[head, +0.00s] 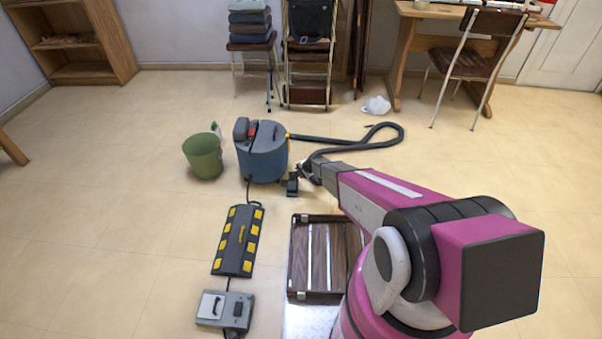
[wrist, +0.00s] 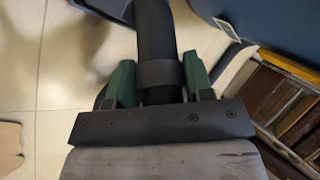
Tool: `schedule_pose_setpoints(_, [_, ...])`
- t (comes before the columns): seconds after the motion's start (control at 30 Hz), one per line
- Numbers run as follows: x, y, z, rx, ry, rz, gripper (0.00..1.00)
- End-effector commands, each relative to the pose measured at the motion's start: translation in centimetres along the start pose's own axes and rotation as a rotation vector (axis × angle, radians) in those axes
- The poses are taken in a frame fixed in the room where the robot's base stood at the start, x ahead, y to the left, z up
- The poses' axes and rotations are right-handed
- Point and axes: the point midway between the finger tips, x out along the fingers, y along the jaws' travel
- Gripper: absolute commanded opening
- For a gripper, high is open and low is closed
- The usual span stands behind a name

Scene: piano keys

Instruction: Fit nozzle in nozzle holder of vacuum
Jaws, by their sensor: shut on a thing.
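The blue-grey vacuum (head: 262,158) stands upright on the floor near the middle of the head view. Its blue body (wrist: 285,22) shows at the upper right of the wrist view. My gripper (wrist: 158,72) has its green fingers on either side of the nozzle's dark tube (wrist: 154,32) and is shut on it. In the head view, my gripper (head: 306,172) is just right of the vacuum. The dark nozzle end (head: 292,186) hangs low beside the vacuum's lower right side. I cannot make out the nozzle holder or whether the nozzle touches it.
A black hose (head: 345,142) curves over the floor behind my arm. A green bucket (head: 204,156) stands left of the vacuum. Floor at left is clear.

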Motion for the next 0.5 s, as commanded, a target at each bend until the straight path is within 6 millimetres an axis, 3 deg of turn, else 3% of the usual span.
schedule_pose_setpoints(0.5, [0.54,0.33,-0.02,0.0,0.0,0.0,0.01])
